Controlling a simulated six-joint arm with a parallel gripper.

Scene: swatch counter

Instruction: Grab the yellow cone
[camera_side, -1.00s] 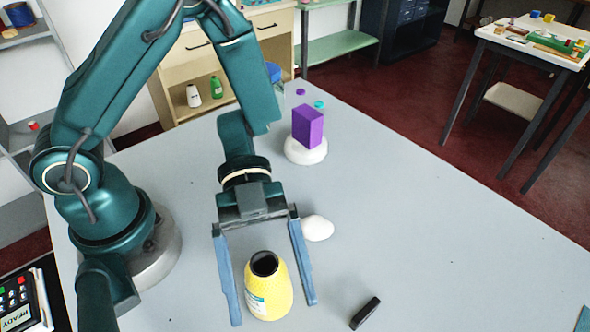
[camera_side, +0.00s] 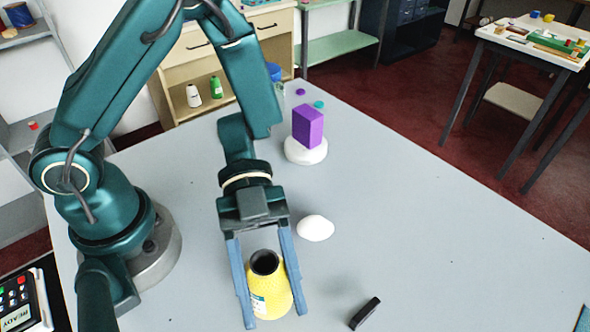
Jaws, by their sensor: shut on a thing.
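The yellow cone (camera_side: 270,292) stands upright near the front of the grey table. It has a dark open top and a pale label low on its left side. My gripper (camera_side: 273,318) reaches over it from behind, with one blue finger on each side. The fingers are shut on the cone. The left finger covers part of the label.
A white rounded lump (camera_side: 315,228) lies just behind and right of my gripper. A small black block (camera_side: 365,313) lies to the right of the cone. A purple block (camera_side: 307,127) stands on a white round base (camera_side: 305,153) farther back. The table's right side is mostly clear.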

